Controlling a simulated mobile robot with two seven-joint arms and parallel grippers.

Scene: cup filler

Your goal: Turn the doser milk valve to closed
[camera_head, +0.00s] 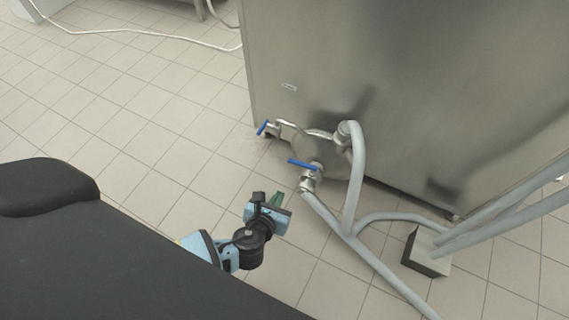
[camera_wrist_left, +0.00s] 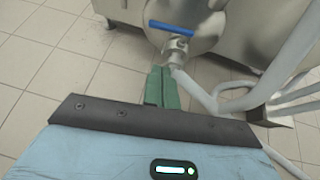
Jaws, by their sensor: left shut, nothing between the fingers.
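Two valves with blue handles sit at the lower part of a steel tank. The nearer blue handle (camera_head: 303,164) lies across its valve body (camera_head: 310,177), above a grey hose. The other blue handle (camera_head: 263,127) is further left at the tank's lower edge. I cannot tell which is the doser milk valve. In the left wrist view, one blue handle (camera_wrist_left: 171,28) lies roughly crosswise on its valve, just beyond my fingers. My left gripper (camera_head: 275,198) has green fingers, shut and empty, below and left of the nearer valve, apart from it. My right gripper is not in view.
The steel tank (camera_head: 400,80) fills the upper right. Grey hoses (camera_head: 356,180) run from the valves to the right and front. A small metal block (camera_head: 428,250) stands on the floor among them.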

